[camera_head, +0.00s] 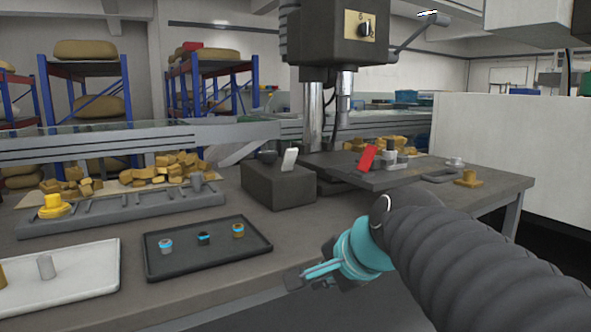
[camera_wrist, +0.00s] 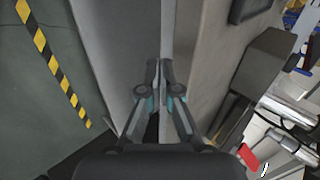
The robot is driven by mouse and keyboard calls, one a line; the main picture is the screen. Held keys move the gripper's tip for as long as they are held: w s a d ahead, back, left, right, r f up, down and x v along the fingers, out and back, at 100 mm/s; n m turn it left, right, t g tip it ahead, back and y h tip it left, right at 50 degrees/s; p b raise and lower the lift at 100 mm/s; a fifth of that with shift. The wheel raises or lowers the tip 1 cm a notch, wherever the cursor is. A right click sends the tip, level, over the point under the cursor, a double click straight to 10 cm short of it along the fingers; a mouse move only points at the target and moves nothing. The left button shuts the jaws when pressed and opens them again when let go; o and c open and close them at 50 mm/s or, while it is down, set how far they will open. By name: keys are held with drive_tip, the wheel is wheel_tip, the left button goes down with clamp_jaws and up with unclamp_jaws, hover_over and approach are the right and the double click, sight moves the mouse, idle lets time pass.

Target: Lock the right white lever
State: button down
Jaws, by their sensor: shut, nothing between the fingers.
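A white lever (camera_head: 289,159) stands upright, slightly tilted, on a dark grey block (camera_head: 279,185) mid-table in the head view. A red lever (camera_head: 367,158) leans on the dark plate to its right. The white lever is the only clearly white lever I see. My gripper (camera_head: 303,279) is at the table's front edge, in front of the block and well apart from both levers. In the wrist view my gripper (camera_wrist: 160,68) has its fingertips together and holds nothing. The grey block (camera_wrist: 262,65) and a red piece (camera_wrist: 248,157), probably the red lever, show at the right there.
A dark tray (camera_head: 206,265) with several small parts and a white tray (camera_head: 90,283) lie on the left front. A long grey rack (camera_head: 125,211) lies behind them. A machine column (camera_head: 315,110) rises behind the block. A white panel (camera_head: 515,150) stands at right.

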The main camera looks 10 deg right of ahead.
sight(292, 158)
drive_tip(key=w+d+r+m+t+b, duration=0.1)
drive_tip(key=w+r+m, duration=0.1)
drive_tip(key=w+m, duration=0.1)
drive_tip(key=w+d+r+m+t+y, duration=0.1)
drive_tip(key=w+r+m, duration=0.2)
drive_tip(key=m, duration=0.1)
drive_tip(key=w+r+m+t+b, duration=0.1)
drive_tip(key=w+r+m, duration=0.2)
drive_tip(key=shift+w+d+r+m+b, duration=0.1)
drive_tip(key=shift+w+d+m+b, duration=0.2)
drive_tip(key=shift+d+m+b, duration=0.1)
drive_tip(key=w+d+r+m+t+y+b, duration=0.1)
drive_tip(key=w+d+r+m+t, duration=0.1)
drive_tip(key=w+r+m, duration=0.3)
drive_tip(key=d+r+m, duration=0.1)
drive_tip(key=m, duration=0.1)
drive_tip(key=shift+w+d+r+m, duration=0.25)
drive_tip(key=shift+d+r+m, duration=0.05)
drive_tip(key=shift+r+m, duration=0.1)
drive_tip(key=shift+w, duration=0.1)
